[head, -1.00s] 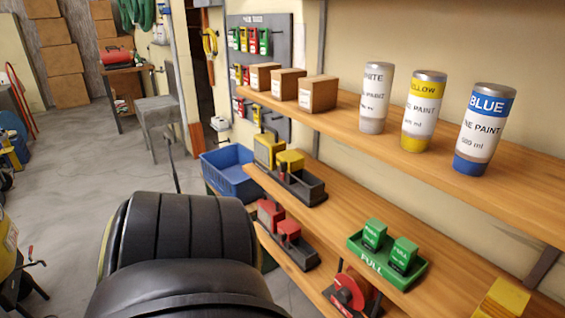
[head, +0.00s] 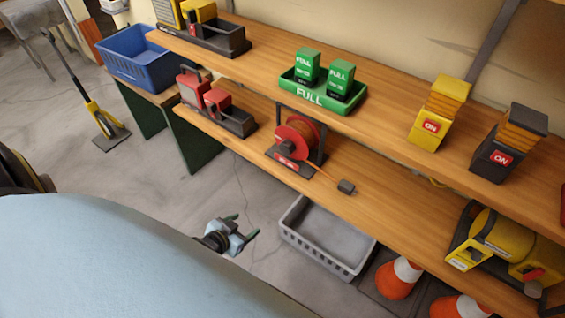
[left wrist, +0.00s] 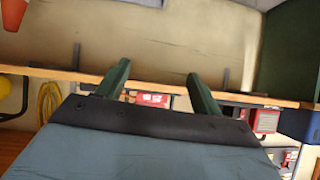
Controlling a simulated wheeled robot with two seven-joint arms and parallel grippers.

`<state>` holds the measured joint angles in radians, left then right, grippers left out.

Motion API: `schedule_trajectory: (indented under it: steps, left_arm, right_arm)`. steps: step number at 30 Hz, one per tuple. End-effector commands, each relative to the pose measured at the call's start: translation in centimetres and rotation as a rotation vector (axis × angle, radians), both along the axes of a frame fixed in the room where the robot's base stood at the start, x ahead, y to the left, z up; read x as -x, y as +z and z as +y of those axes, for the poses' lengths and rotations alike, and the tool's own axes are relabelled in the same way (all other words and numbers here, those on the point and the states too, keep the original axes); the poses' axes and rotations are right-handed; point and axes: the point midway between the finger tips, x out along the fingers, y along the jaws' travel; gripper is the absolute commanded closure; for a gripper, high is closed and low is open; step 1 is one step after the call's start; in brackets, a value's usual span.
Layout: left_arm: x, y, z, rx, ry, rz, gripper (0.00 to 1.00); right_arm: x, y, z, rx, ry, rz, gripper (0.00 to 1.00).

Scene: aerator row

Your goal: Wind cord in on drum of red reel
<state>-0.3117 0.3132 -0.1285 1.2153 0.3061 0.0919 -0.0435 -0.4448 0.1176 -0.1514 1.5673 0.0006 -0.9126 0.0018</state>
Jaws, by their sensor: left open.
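The red reel (head: 292,136) stands in a dark frame on the lower wooden shelf in the head view. Brown-orange cord shows on its drum, and a length runs out right along the shelf to a small dark block (head: 346,187). My left gripper (head: 246,225) is open and empty, below and left of the reel, out in front of the shelf edge. In the left wrist view its two green fingers (left wrist: 160,85) are spread with nothing held. A red label shows beyond them there, but I cannot tell whose it is. My right gripper is out of view.
A grey crate (head: 292,237) and orange cones (head: 397,278) stand below the shelf. A red-and-black unit (head: 218,101) is left of the reel, a yellow machine (head: 499,236) right. A green tray (head: 293,87) sits on the shelf above. Floor left of the gripper is clear.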

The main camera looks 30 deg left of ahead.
Motion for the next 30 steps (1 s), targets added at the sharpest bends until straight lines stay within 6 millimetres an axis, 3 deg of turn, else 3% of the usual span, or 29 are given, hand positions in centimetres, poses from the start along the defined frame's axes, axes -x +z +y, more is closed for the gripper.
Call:
schedule_trajectory:
  steps: [1, 3, 6, 13, 20, 28, 30]
  left_arm:
    - [-2.2, 0.4, 0.6, 0.006, -0.004, -0.091, 0.34]
    - [-4.6, 2.7, 1.1, 0.022, -0.007, -0.206, 0.34]
    - [-7.2, 6.0, 1.4, 0.044, -0.018, -0.354, 0.34]
    - [-9.7, 11.4, 1.4, 0.084, -0.041, -0.558, 0.34]
    - [-11.1, 12.7, 1.3, 0.094, -0.045, -0.601, 0.34]
    - [-15.4, 12.6, 0.9, 0.092, -0.045, -0.599, 0.34]
    - [-16.7, 12.5, 0.8, 0.093, -0.044, -0.599, 0.34]
  right_arm:
    - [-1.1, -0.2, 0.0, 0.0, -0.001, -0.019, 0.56]
    - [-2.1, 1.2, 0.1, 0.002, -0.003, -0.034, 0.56]
    - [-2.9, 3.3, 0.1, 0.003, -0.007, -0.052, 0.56]
    - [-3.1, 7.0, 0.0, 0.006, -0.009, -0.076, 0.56]
    - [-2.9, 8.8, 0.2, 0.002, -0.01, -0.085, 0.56]
    - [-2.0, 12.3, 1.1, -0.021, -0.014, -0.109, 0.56]
    - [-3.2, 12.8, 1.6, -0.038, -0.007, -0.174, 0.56]
